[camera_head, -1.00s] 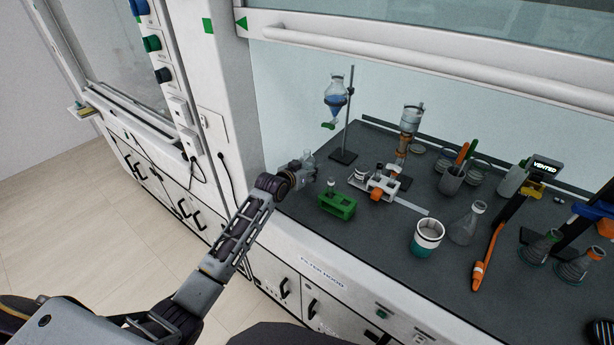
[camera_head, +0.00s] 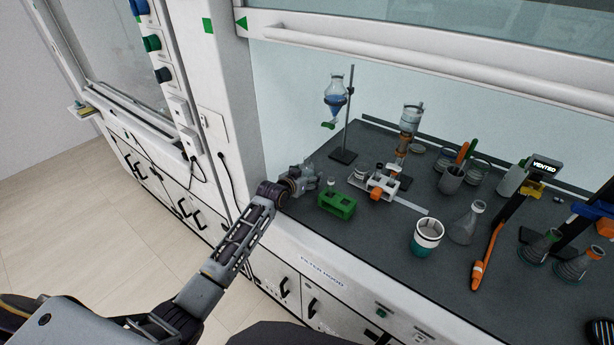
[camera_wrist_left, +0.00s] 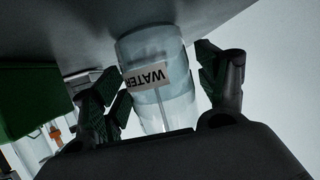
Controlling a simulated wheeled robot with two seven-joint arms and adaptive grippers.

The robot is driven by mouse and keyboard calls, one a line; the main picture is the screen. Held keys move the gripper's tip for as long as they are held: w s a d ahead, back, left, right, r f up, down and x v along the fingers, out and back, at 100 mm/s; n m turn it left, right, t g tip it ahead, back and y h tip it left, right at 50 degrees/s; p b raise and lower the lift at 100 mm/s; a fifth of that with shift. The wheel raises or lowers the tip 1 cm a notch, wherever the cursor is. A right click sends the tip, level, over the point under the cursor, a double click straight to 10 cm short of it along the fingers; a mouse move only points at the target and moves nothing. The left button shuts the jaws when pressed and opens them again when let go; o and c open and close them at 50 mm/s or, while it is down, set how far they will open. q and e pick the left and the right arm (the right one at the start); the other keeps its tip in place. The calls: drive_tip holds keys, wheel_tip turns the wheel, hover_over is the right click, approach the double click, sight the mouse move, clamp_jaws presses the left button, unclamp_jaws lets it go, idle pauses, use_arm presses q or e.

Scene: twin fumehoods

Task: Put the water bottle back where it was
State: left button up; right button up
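The water bottle (camera_wrist_left: 165,101) is a clear bottle with a white WATER label, upside down in the left wrist view. Its base is at or very close to the grey bench top; I cannot tell if they touch. My left gripper (camera_head: 312,180) is at the front left of the hood bench, left of the green rack. In the left wrist view its fingers (camera_wrist_left: 165,95) sit on both sides of the bottle and appear closed on it. In the head view the gripper hides the bottle. My right gripper is not in view.
The green rack (camera_head: 337,204) stands just right of my left gripper. Behind are a stand with a blue-filled funnel (camera_head: 335,88) and a white device (camera_head: 376,183). A beaker (camera_head: 427,238) and flask (camera_head: 468,224) stand farther right. The hood's side post (camera_head: 215,130) is at left.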

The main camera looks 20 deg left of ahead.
use_arm(q)
drive_tip(key=shift+r, duration=0.15)
drive_tip(key=shift+v, duration=6)
